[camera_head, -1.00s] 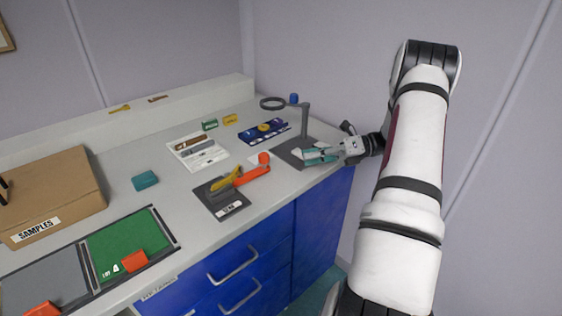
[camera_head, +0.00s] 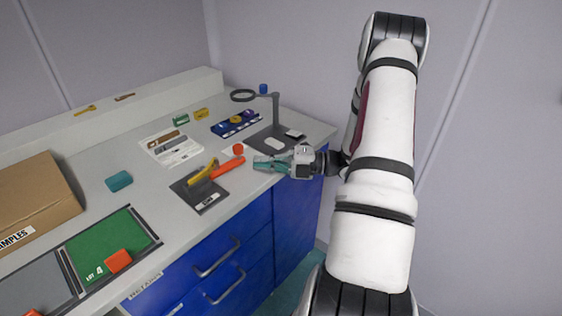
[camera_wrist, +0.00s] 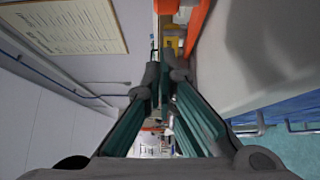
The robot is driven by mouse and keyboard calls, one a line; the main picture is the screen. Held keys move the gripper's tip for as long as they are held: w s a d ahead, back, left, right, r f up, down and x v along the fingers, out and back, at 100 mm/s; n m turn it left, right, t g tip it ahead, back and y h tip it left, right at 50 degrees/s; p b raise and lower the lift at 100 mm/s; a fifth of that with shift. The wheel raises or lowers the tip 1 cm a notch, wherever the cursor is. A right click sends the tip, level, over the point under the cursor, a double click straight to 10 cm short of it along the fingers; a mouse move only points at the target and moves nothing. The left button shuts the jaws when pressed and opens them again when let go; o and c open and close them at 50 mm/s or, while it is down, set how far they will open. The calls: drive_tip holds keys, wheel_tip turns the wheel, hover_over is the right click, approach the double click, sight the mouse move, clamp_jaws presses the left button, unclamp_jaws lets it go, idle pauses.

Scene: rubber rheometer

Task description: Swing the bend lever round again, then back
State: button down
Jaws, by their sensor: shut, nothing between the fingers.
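The bend lever is an orange bar (camera_head: 229,167) with a round orange knob (camera_head: 238,149) by its outer end. It is on the dark bend fixture plate (camera_head: 212,200), and a yellow piece (camera_head: 203,172) lies at its inner end. My gripper (camera_head: 256,163) is shut and empty, just right of the lever's outer end, near the bench's front edge. I cannot tell whether its tips touch the lever. In the wrist view the orange lever (camera_wrist: 199,22) shows beyond the fingertips, to their upper right.
A magnifier stand (camera_head: 276,112) rises from a dark base behind my gripper. A blue rack (camera_head: 235,123), a white card (camera_head: 170,148) and a teal block (camera_head: 118,181) lie farther left. A green mat (camera_head: 105,245) and a cardboard box (camera_head: 38,192) stand at left.

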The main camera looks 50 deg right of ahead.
drive_tip(key=shift+w, duration=2.3)
